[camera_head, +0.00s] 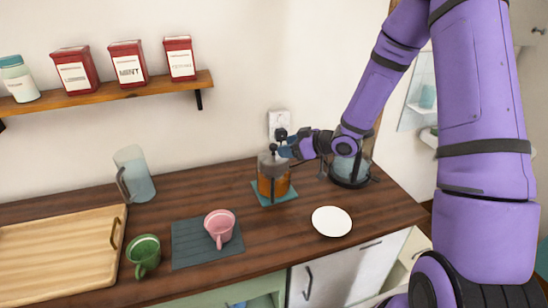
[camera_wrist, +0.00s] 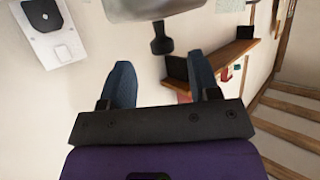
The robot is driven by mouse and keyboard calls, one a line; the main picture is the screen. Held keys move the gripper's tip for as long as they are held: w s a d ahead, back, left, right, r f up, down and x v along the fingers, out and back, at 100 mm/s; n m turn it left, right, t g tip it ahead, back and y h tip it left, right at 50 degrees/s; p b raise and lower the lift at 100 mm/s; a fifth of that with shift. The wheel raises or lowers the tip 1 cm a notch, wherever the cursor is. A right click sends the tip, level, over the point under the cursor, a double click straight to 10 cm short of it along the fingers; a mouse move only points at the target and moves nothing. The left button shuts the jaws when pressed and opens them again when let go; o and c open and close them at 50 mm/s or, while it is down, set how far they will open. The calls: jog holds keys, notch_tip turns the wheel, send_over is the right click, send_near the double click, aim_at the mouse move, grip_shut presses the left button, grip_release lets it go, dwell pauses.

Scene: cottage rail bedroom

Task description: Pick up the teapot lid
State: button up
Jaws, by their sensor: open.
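A glass teapot (camera_head: 273,184) with amber tea stands on a small teal mat (camera_head: 260,196). Its grey lid (camera_head: 268,158) appears to sit on top. In the wrist view the metallic lid (camera_wrist: 150,8) is at the top edge, and its black knob (camera_wrist: 160,42) points down the picture. My gripper (camera_head: 285,147) is beside the lid, on its right in the head view. In the wrist view my gripper (camera_wrist: 162,72) has its two blue fingers apart, with the knob just beyond and between the tips. Nothing is held. My gripper hides part of the lid's right side.
A glass kettle (camera_head: 350,172) on a black base stands behind my wrist. A white plate (camera_head: 332,221) lies in front. A pink cup (camera_head: 220,226) sits on a dark mat (camera_head: 190,250). A green mug (camera_head: 144,254), glass jug (camera_head: 134,172) and wooden tray (camera_head: 50,250) are left.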

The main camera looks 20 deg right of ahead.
aim_at(273, 145)
jog(key=shift+r+x, duration=0.1)
jog(key=shift+x, duration=1.25)
jog(key=shift+r+x, duration=0.15)
jog(key=shift+x, duration=1.2)
jog(key=shift+a, duration=0.2)
jog(key=c, duration=1)
